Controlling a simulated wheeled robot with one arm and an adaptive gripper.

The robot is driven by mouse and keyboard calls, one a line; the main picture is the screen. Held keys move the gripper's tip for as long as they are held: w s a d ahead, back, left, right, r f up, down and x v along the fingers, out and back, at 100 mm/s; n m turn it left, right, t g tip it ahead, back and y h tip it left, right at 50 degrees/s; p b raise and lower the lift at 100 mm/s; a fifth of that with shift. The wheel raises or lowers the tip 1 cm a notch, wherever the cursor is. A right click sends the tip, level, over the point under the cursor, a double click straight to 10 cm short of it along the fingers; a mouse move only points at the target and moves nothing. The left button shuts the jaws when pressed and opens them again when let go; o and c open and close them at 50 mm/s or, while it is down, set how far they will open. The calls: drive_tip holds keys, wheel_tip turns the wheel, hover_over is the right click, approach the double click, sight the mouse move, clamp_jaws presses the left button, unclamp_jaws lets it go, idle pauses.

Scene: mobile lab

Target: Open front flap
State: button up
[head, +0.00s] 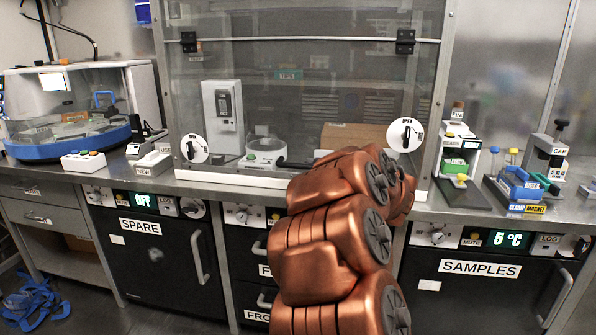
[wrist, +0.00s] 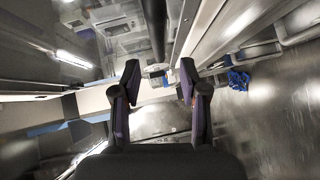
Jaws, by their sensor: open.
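The front flap (head: 300,75) is a large clear panel on the cabinet at the centre of the head view. It hangs down from two dark hinges and looks closed. A round white latch plate with a black lever sits low on each side, the left latch (head: 194,149) and the right latch (head: 405,134). In the head view my arm hides the gripper and part of the flap's lower edge.
Devices stand on the bench: a blue-and-white machine (head: 75,110) at left, and a blue block stand (head: 520,185) at right. The SPARE unit (head: 160,255) and SAMPLES unit (head: 480,295) are below. Blue straps (head: 35,303) lie on the floor.

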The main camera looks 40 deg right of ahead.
sight(300, 168)
drive_tip(key=x, duration=0.6)
drive_tip(key=shift+w+f+b, duration=0.1)
drive_tip(key=shift+w+b, duration=0.05)
drive_tip(key=shift+b, duration=0.2)
drive_tip(key=shift+w+d, duration=0.15)
drive_tip(key=shift+w, duration=0.35)
clamp_jaws()
